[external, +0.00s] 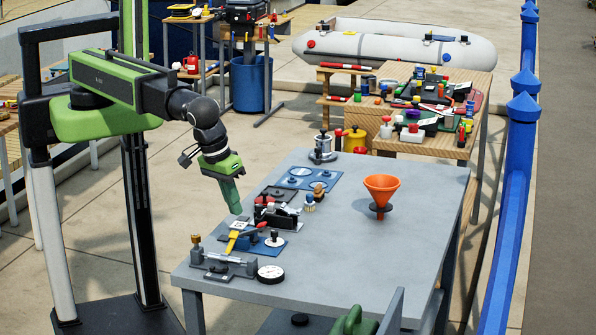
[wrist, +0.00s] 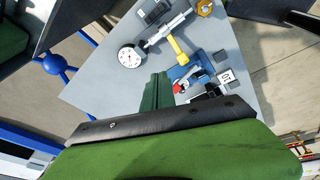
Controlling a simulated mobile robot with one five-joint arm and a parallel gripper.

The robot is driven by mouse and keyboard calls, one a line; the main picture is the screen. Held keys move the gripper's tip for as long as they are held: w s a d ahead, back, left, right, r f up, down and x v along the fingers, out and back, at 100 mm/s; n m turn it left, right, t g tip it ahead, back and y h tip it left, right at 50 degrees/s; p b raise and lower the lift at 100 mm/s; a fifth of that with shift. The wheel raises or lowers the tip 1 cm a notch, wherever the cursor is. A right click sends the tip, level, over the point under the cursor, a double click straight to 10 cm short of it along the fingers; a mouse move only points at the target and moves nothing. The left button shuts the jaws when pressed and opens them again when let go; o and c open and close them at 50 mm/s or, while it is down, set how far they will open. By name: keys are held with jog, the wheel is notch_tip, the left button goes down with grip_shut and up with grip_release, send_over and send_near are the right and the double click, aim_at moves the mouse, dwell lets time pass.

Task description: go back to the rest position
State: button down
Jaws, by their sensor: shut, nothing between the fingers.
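My gripper (external: 234,200) is green and shut with nothing in it. It points down above the left edge of the grey table (external: 340,245), near the small fixtures there, and looks clear of them. In the wrist view the shut fingers of my gripper (wrist: 154,92) show at the middle, over the grey table (wrist: 105,85). My arm reaches in from the left in the external view. The rest position is not marked by anything visible.
A yellow-handled tool (external: 235,236), a round dial (external: 270,274) and a grey clamp-like fixture (external: 222,264) lie close under my gripper. An orange funnel (external: 382,188) stands at the table's right. A cluttered wooden table (external: 450,85) stands behind. The table's front middle is clear.

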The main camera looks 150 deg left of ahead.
jog(key=s+d+f+m+h+b, duration=0.15)
jog(key=s+d+m, duration=0.25)
jog(key=d+m, duration=0.7)
jog(key=s+d+f+m+h+b, duration=0.1)
jog(key=s+d+f+m+h, duration=0.2)
jog(key=d+m, duration=0.8)
notch_tip(320, 180, down, 24)
jog(key=s+y+b, duration=0.1)
jog(key=b, duration=2.3)
jog(key=shift+s, duration=0.15)
jog(key=shift+d, duration=0.1)
